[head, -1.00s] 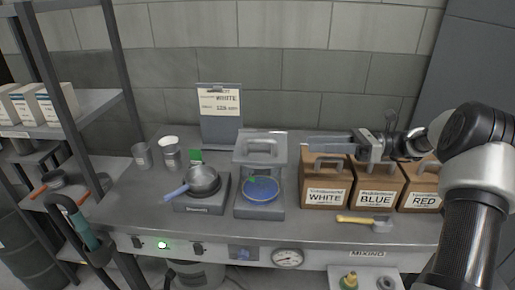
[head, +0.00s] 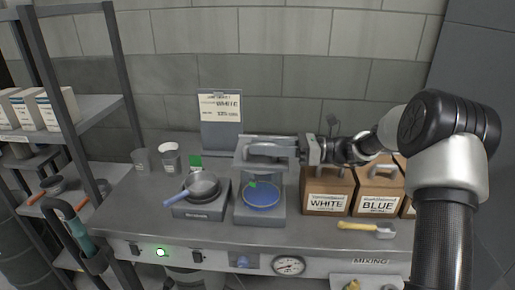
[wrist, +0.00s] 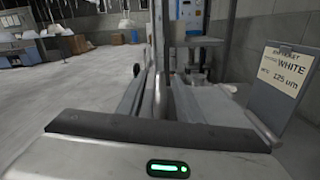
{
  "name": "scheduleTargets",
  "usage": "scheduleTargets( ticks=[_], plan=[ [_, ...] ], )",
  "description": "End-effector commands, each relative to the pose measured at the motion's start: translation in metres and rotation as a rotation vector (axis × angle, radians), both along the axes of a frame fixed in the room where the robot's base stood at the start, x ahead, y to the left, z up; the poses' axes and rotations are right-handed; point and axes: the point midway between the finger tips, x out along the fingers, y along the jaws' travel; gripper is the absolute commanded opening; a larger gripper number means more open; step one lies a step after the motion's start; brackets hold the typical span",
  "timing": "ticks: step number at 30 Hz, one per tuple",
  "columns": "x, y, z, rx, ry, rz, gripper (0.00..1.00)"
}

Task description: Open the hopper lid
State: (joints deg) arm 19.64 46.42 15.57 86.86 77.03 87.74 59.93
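The task's hopper is not labelled, so I cannot tell for certain which thing it is. A grey stand with a handled top plate (head: 248,160) is at the middle of the bench in the head view, a blue round dish (head: 261,196) below its top. Brown boxes labelled WHITE (head: 326,203) and BLUE (head: 378,205) with grey handles stand to its right. My gripper (head: 268,150) reaches in from the right, its fingers over the top plate by the handle. The fingers look apart; contact with the handle cannot be made out. In the wrist view the fingers extend forward past the bench.
A scale (head: 200,210) holding a blue-handled pan (head: 203,184) stands left of the stand. A ticket board (head: 220,107) marked WHITE is behind; it also shows in the wrist view (wrist: 285,75). A yellow-handled scoop (head: 365,227) lies in front of the boxes.

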Motion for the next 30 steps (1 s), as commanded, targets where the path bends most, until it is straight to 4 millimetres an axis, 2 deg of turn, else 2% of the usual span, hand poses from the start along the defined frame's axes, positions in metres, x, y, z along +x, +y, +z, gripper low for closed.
scheduleTargets(
  ticks=[4,13,14,18,20,30],
  plan=[
    [-0.0002,0.0120,0.0000,0.000,0.000,0.002,0.33],
    [0.0002,0.0144,0.0003,0.000,0.000,0.000,0.33],
    [0.0002,0.0144,0.0003,0.000,0.000,0.000,0.31],
    [0.0002,0.0143,0.0002,0.000,0.000,0.000,0.07],
    [0.0000,0.0142,0.0001,0.000,0.000,0.001,0.00],
    [0.0000,0.0142,0.0045,0.001,0.017,0.003,0.00]
  ],
)
